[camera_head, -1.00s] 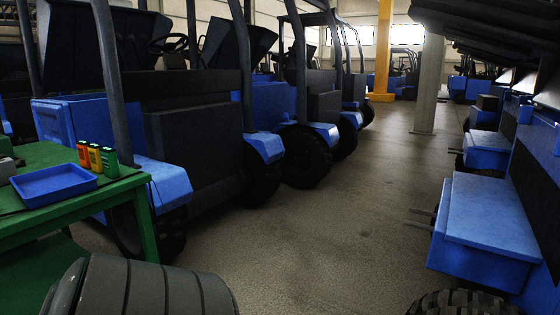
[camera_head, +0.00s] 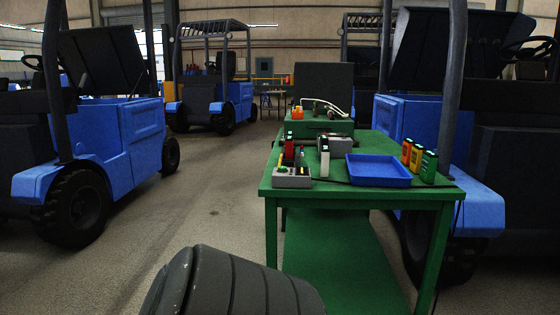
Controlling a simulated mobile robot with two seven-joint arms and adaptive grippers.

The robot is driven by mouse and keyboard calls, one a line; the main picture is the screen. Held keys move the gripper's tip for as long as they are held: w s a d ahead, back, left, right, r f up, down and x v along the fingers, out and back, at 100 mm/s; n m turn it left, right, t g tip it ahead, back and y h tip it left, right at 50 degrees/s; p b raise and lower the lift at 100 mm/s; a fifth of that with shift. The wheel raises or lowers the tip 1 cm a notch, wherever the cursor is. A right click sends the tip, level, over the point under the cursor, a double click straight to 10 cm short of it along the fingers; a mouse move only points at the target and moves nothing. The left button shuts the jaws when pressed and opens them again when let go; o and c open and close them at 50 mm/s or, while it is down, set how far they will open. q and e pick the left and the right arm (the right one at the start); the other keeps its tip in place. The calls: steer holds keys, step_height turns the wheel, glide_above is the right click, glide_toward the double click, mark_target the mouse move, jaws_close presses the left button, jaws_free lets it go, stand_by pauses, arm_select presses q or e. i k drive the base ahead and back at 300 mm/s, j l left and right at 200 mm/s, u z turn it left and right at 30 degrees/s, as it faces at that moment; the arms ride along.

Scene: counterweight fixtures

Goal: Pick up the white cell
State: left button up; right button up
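The white cell (camera_head: 324,160) appears to be the slim, upright white block with a dark green top on the green table (camera_head: 330,190), left of the blue tray. It is small in the view, and what it rests on is hard to tell. Neither of my grippers is in view.
The table also holds a blue tray (camera_head: 378,172), red (camera_head: 406,151), yellow (camera_head: 416,157) and green (camera_head: 429,167) cells, a grey device (camera_head: 292,177) and an orange block (camera_head: 297,114). Blue forklifts (camera_head: 135,130) stand around. Floor left of the table (camera_head: 205,205) is clear.

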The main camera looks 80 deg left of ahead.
mark_target(324, 152)
steer(key=u, duration=1.85)
